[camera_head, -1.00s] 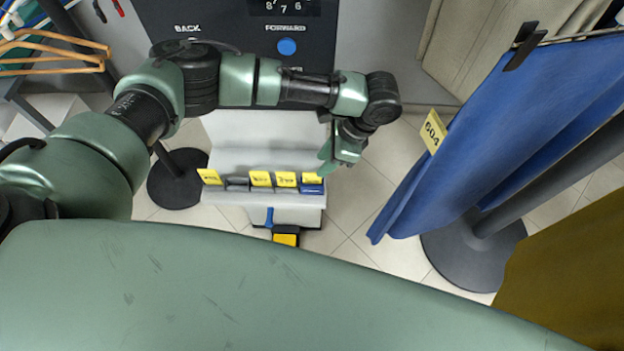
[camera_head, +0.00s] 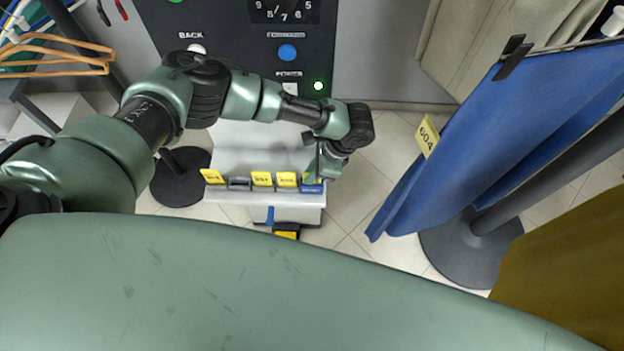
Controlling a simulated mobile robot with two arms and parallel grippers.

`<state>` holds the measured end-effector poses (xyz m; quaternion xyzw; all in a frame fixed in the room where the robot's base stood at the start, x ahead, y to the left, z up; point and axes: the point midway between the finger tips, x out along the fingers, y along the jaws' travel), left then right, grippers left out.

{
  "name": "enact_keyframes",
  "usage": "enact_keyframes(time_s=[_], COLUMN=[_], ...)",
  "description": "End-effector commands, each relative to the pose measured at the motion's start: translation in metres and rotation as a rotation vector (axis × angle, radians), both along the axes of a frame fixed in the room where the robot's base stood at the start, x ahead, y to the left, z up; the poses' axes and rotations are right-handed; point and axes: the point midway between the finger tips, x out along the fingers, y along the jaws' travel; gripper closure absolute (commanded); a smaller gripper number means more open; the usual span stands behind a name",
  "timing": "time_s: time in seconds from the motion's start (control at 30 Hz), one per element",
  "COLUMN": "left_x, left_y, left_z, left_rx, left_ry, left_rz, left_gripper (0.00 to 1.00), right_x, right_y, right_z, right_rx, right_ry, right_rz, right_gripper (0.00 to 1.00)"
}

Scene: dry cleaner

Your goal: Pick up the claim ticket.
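Several yellow claim tickets with dark print stand in a row along the front of a pale grey stand: one at the left end (camera_head: 212,176), one in the middle (camera_head: 261,179) and one to its right (camera_head: 287,180). I cannot tell which one is meant. A yellow piece (camera_head: 286,235) also shows low in front of the stand, partly hidden by my green body. My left gripper (camera_head: 318,178) points down at the right end of the row, by a blue holder (camera_head: 311,189). I cannot see whether its fingers are apart or touch anything. My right gripper is out of view.
The grey stand (camera_head: 235,140) is below a dark control panel (camera_head: 240,40) with a blue button and lit green lamp. Blue cloth with a yellow 604 tag (camera_head: 427,136) hangs at right near a dark round base (camera_head: 470,250). Another base (camera_head: 180,178) is left of the stand.

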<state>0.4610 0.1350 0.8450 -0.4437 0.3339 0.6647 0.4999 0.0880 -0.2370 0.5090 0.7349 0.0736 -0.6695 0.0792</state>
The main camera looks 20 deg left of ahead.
Motion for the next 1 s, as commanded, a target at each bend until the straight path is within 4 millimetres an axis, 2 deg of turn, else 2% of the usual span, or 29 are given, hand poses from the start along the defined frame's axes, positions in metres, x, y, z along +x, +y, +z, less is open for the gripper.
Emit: enact_keyframes(time_s=[0.4,0.57,0.77,1.0], left_x=[0.0,0.0,0.001,0.001], left_y=[0.0,0.0,0.0,0.0], left_z=[0.001,0.009,0.037,0.09], left_rx=[0.0,-0.001,-0.002,-0.003], left_ry=[0.0,0.0,-0.001,-0.003], left_rz=[0.0,0.0,-0.001,-0.002], left_gripper=[1.0,1.0,1.0,1.0], right_x=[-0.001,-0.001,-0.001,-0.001], right_y=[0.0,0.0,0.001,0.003], right_z=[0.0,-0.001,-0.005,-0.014], right_rx=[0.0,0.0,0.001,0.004], right_ry=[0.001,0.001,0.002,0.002], right_rz=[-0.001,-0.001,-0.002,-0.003], right_gripper=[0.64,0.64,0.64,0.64])
